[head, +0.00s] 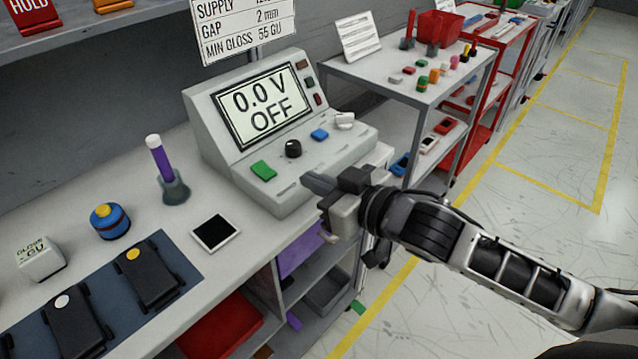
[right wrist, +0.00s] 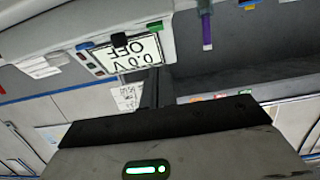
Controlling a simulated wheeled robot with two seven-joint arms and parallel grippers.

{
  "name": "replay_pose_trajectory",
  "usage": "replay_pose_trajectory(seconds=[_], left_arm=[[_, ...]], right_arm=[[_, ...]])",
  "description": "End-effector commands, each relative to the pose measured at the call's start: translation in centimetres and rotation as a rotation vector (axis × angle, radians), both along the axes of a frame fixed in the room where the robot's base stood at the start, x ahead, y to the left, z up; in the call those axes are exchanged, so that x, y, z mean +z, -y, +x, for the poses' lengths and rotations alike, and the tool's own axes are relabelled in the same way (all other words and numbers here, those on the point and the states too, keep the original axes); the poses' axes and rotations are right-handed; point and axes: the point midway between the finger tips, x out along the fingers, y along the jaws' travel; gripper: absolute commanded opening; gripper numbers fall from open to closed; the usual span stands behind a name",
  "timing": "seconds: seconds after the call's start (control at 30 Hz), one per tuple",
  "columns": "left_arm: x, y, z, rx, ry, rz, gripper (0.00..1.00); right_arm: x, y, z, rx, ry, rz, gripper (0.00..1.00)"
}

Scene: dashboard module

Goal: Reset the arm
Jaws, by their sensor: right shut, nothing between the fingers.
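My right arm comes in from the right in the head view. Its gripper (head: 312,184) is shut and empty, just in front of the lower front edge of the grey power supply (head: 215,125). Whether it touches the housing I cannot tell. The supply's screen (head: 265,105) reads 0.0 V OFF. Its panel has a green button (head: 263,170), a black knob (head: 293,149), a blue button (head: 319,134) and a white switch (head: 345,120). In the right wrist view the screen (right wrist: 128,52) appears upside down. My left gripper is not in view.
On the bench are a purple-topped tool in a holder (head: 172,186), a blue jar (head: 109,222), a white gloss meter (head: 40,259), a framed dark tile (head: 215,233) and a dark mat (head: 192,272) with black devices. A grey cart (head: 372,78) stands behind. The floor at right is clear.

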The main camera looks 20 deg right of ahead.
Motion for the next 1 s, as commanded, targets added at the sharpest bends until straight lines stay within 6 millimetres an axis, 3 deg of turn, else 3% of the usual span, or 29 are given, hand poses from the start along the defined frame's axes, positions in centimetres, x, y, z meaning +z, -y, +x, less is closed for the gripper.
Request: replay_pose_trajectory(seconds=[0.53, 0.63, 0.77, 0.9, 1.0], left_arm=[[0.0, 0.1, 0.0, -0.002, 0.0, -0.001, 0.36], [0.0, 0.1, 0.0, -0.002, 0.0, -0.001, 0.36], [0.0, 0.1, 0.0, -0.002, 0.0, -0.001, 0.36], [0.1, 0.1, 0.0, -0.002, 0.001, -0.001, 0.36], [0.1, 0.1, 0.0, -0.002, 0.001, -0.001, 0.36]], right_arm=[[0.1, 0.2, -0.4, 0.0, 0.0, 0.0, 0.0], [-1.0, 0.1, -0.6, -0.008, -0.016, 0.003, 0.0], [-6.3, -0.1, -2.2, -0.053, -0.095, 0.002, 0.0], [-14.2, -0.3, -6.3, -0.122, -0.228, -0.031, 0.0], [-18.7, -0.6, -9.7, -0.157, -0.315, -0.063, 0.0]])
